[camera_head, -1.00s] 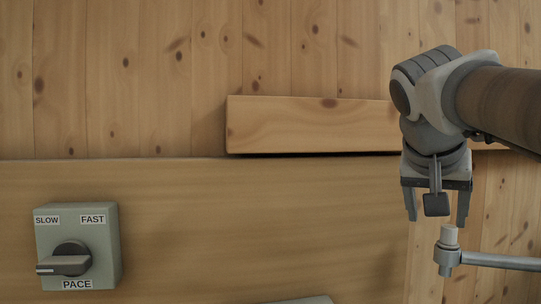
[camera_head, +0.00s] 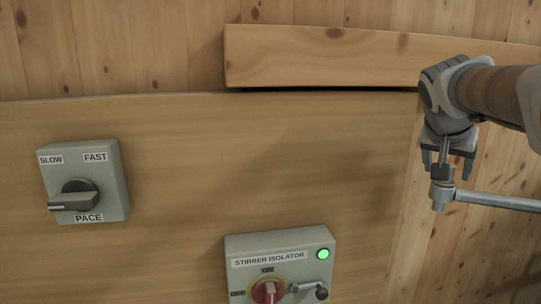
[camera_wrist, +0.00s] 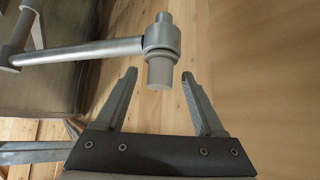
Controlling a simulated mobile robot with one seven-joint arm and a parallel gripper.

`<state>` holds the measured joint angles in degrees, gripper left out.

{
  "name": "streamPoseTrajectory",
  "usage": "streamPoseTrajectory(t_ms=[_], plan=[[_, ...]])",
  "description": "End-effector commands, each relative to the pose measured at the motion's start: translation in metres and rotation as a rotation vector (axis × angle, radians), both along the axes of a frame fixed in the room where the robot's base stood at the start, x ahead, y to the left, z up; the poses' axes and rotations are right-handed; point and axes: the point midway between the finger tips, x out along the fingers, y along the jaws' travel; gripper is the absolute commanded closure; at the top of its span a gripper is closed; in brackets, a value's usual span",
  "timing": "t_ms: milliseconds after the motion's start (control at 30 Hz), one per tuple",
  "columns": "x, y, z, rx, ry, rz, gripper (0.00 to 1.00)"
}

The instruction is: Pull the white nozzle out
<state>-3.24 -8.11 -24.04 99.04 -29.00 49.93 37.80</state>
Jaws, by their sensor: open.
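The white nozzle (camera_wrist: 160,71) shows in the wrist view as a short pale cylinder, greyish in the shade. It sticks out of a metal fitting (camera_wrist: 161,38) at the end of a pipe (camera_wrist: 80,51). My gripper (camera_wrist: 159,75) is open, one finger on each side of the nozzle's free end, with a gap on both sides. How far the nozzle reaches between the fingers in depth is hard to tell. In the head view my gripper (camera_head: 447,171) is just above the fitting (camera_head: 441,195), and the nozzle is hidden behind gripper parts.
A PACE switch box (camera_head: 84,182) is on the wooden panel at the left. A STIRRER ISOLATOR box (camera_head: 281,262) with a green light is at the bottom middle. A raised wooden beam (camera_head: 330,57) runs behind the gripper. The pipe (camera_head: 500,201) extends right.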

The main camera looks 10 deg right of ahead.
Motion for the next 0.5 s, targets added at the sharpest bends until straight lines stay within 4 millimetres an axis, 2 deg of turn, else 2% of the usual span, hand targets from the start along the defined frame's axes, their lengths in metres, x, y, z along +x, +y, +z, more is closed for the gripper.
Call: streamPoseTrajectory(t_ms=[200,500], plan=[[0.013,-0.015,-0.020,0.000,0.003,-0.001,0.29],[0.018,-0.020,-0.027,-0.001,-0.001,0.000,0.29]])
